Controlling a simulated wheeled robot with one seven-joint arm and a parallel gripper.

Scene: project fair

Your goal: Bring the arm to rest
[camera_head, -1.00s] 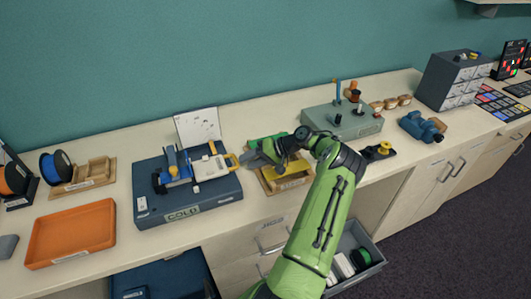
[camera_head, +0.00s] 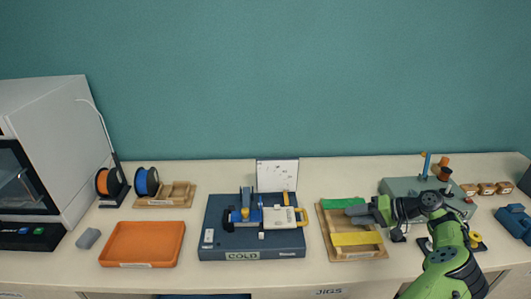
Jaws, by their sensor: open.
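My green arm (camera_head: 450,262) reaches in from the lower right of the head view, over the counter. Its dark grey gripper (camera_head: 358,212) points left, above a wooden jig tray (camera_head: 366,254). The tray holds a green piece (camera_head: 343,203) at the back and a yellow piece (camera_head: 355,239) at the front. The gripper is open, and I see nothing held between its fingers. The gap between the gripper and the tray is hard to judge.
An orange tray (camera_head: 143,243), filament spools (camera_head: 146,181) and a grey cabinet (camera_head: 50,140) are further left. A grey-green block (camera_head: 400,187) with posts stands behind my arm. The front counter strip is clear.

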